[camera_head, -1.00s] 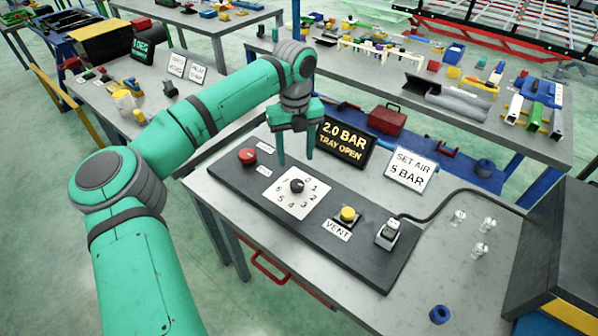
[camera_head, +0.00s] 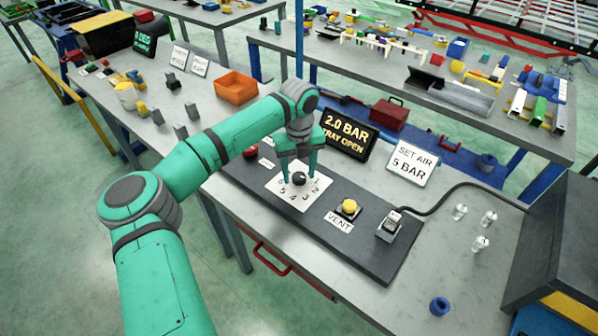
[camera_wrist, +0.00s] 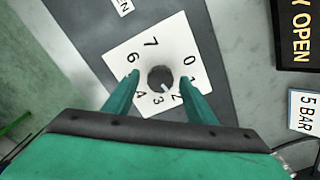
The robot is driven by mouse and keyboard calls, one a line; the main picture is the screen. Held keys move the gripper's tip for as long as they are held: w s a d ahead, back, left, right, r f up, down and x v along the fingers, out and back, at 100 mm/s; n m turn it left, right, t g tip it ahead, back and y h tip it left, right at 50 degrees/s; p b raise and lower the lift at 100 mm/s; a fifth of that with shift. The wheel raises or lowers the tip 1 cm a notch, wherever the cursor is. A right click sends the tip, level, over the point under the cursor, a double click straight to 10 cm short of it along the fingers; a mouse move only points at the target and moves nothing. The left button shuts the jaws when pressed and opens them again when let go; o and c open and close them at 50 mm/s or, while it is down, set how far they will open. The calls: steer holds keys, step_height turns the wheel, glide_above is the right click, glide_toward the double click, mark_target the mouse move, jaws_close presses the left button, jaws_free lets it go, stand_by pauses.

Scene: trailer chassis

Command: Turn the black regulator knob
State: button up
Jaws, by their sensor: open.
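The black regulator knob (camera_head: 299,178) stands on a white dial card (camera_head: 286,199) with printed numbers, on the dark panel. In the wrist view the knob (camera_wrist: 160,79) is round, and its small white mark points between 2 and 3. My gripper (camera_head: 299,176) is open, pointing down over the dial. In the wrist view its fingertips (camera_wrist: 160,77) lie on either side of the knob, with a visible gap on each side. Exact finger height is hard to tell. A display (camera_head: 346,135) reads 2.0 BAR, TRAY OPEN. A sign (camera_head: 411,163) reads SET AIR 5 BAR.
A yellow VENT button (camera_head: 348,207) and a hose fitting (camera_head: 389,226) sit to the right on the panel. A dark box (camera_head: 560,235) stands at the right. A blue ring (camera_head: 439,305) lies near the front edge.

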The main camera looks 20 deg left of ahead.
steer(key=shift+c, duration=0.6)
steer(key=c, duration=0.9)
